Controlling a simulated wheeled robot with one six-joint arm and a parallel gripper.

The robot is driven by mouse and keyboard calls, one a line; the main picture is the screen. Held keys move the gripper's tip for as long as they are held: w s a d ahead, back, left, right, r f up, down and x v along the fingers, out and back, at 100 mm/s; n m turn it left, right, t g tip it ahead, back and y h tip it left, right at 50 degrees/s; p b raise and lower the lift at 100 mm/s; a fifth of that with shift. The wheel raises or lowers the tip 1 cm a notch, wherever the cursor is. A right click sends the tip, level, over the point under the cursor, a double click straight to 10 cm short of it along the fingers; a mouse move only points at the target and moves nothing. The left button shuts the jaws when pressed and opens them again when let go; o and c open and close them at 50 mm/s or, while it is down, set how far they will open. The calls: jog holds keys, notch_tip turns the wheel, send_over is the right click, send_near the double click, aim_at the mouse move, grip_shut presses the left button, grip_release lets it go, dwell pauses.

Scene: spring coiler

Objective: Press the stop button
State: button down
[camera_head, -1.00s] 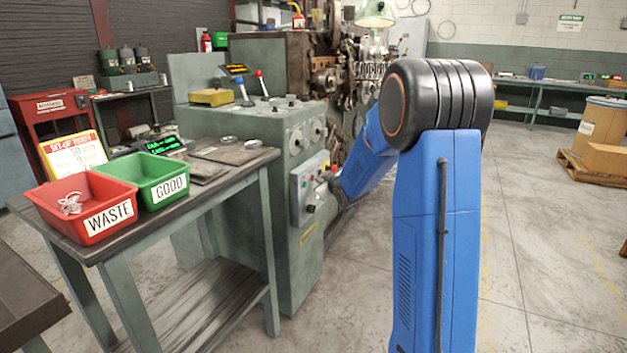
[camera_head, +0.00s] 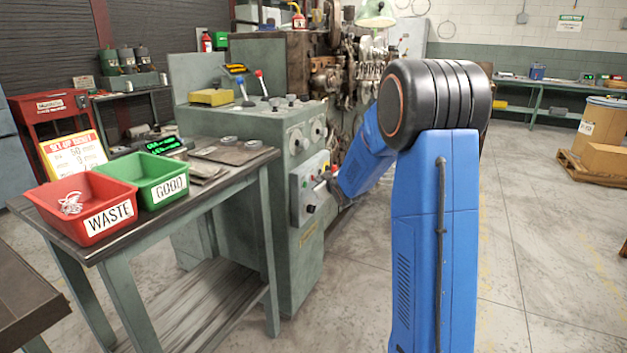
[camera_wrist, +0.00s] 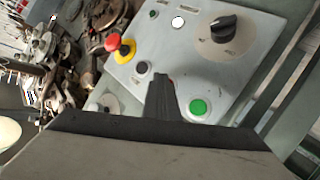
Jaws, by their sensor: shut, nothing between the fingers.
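The grey control panel (camera_wrist: 150,45) carries a red mushroom button on a yellow collar (camera_wrist: 122,47), a green button (camera_wrist: 198,107), a small black button in a pale ring (camera_wrist: 143,67), a white button (camera_wrist: 178,22) and a black rotary knob (camera_wrist: 222,28). Its labels are too small to read. My gripper (camera_wrist: 160,80) is shut and empty. Its dark tip shows in front of the panel, just right of the black button and left of the green one; I cannot tell whether it touches. In the head view the panel (camera_head: 299,197) is on the machine's front, partly hidden by my arm.
A table with a red WASTE bin (camera_head: 80,212) and a green GOOD bin (camera_head: 150,180) stands left of the green machine (camera_head: 240,125). Open floor (camera_head: 540,250) lies to the right, with a drum (camera_head: 600,125) and a pallet beyond.

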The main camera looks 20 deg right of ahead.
dwell(0.5)
jog(key=shift+s+d, duration=0.4)
jog(key=shift+s, duration=0.2)
jog(key=shift+s+d, duration=0.8)
jog(key=shift+s, duration=0.2)
jog(key=shift+s+d, duration=0.75)
jog(key=shift+s, duration=0.2)
jog(key=s+a+r+m+g+h, duration=0.15)
jog(key=s+a+r, duration=0.3)
jog(key=s, duration=0.45)
jog(key=s+a+f+m+g+y, duration=0.1)
jog(key=s+a, duration=0.5)
jog(key=s, duration=0.7)
jog(key=s+a+f+m+g, duration=0.1)
jog(key=s+a+g, duration=0.3)
jog(key=s, duration=1)
jog(key=s+a+f+m+g+y, duration=0.1)
jog(key=s+a+g, duration=0.2)
jog(key=s+a, duration=0.5)
jog(key=s, duration=0.6)
jog(key=shift+f+y, duration=0.2)
jog(key=shift+y, duration=0.15)
